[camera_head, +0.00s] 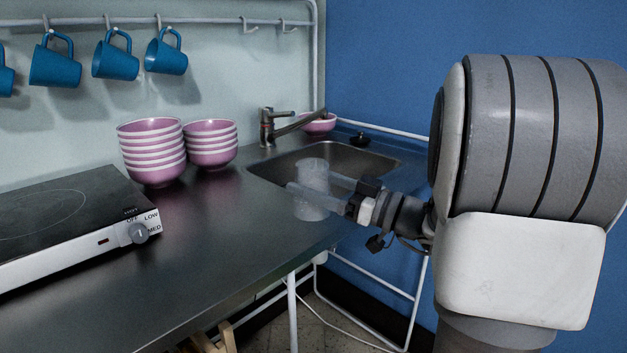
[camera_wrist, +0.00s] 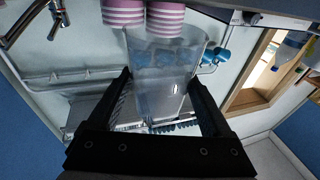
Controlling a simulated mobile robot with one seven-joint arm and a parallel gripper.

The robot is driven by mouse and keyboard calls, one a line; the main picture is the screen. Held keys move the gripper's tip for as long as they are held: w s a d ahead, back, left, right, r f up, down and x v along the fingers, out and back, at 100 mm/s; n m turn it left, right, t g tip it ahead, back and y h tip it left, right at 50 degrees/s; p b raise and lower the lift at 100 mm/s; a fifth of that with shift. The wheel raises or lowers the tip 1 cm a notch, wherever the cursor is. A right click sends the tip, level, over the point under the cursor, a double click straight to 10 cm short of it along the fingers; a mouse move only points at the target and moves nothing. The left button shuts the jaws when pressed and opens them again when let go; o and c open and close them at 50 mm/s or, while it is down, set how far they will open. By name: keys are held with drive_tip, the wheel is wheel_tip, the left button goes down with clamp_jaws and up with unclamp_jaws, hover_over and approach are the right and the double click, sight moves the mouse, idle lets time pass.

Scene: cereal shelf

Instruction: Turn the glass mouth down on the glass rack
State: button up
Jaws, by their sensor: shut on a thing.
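A clear, frosty-looking glass (camera_head: 312,180) is between the fingers of my gripper (camera_head: 316,188), held in front of the sink at the counter's right end. My gripper is shut on its sides. The glass also shows in the wrist view (camera_wrist: 165,88), between the two dark fingers (camera_wrist: 160,77). That view appears upside down, and the glass's wider end points toward the bowls and counter side, so it looks mouth down. I cannot tell whether its lower rim touches anything.
Two stacks of pink bowls (camera_head: 152,153) stand left of the sink (camera_head: 345,162), with a tap (camera_head: 268,128) behind it. Another pink bowl (camera_head: 318,124) is at the back. A hot plate (camera_head: 60,222) is at left. Blue mugs (camera_head: 116,58) hang from a rail. The front counter is clear.

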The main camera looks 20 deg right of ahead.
drive_tip(key=shift+f, duration=1.15)
drive_tip(key=o, duration=1.1)
drive_tip(key=shift+f, duration=0.1)
drive_tip(key=p+v, duration=0.1)
drive_tip(key=v, duration=1.6)
drive_tip(key=shift+s+d, duration=0.15)
drive_tip(key=shift+d, duration=0.1)
drive_tip(key=shift+b+v, duration=0.5)
drive_tip(key=shift+v, duration=3.5)
